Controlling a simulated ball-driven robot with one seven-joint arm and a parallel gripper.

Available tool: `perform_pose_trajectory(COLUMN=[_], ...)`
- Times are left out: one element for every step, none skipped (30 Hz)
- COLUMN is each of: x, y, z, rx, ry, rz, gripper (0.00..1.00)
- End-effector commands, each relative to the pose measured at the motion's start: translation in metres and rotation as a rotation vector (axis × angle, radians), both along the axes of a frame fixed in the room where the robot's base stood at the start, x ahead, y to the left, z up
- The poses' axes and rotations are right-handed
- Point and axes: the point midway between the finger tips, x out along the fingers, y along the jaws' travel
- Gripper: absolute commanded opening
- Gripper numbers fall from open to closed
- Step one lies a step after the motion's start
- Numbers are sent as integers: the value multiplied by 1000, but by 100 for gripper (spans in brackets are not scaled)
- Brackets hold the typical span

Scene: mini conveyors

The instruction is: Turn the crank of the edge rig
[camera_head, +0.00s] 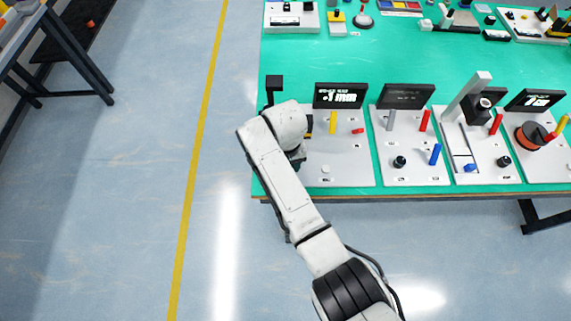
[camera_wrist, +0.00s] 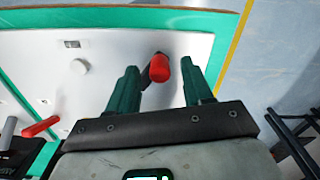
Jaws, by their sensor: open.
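My gripper (camera_wrist: 160,76) is open in the wrist view, with a green finger on each side of a red crank grip (camera_wrist: 160,69). The grip sits on a dark crank arm and is nearer the left finger; whether it touches that finger I cannot tell. The crank stands on the pale plate (camera_wrist: 110,45) of a rig. In the head view this seems to be the leftmost rig (camera_head: 345,174), with a display (camera_head: 338,96), a yellow post (camera_head: 333,123) and a small red handle (camera_head: 358,130). There my arm hides the crank and most of my gripper.
Other rigs stand to the right, one with a blue handle (camera_head: 435,154) and one with an orange spool (camera_head: 532,136). A black block (camera_head: 274,87) stands near the green table's left edge. The floor left of the table (camera_head: 150,200) is clear.

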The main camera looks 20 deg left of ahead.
Motion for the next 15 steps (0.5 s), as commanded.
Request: perform_pose_trajectory(x=[0,0,0,0,0,0,0,1,1,0,1,1,1,1,1], y=[0,0,0,0,0,0,1,1,1,0,1,1,1,1,1], z=[0,0,2,3,5,9,13,17,23,29,35,43,49,55,63], rx=[0,0,0,0,0,1,2,2,2,2,3,3,3,3,3], ry=[1,0,0,0,-1,0,-1,-1,-2,-2,-3,-4,-3,-3,-4], rz=[0,0,0,0,0,0,0,0,0,0,0,0,0,0,0], gripper=[51,51,51,51,51,51,51,51,51,51,51,51,51,51,51])
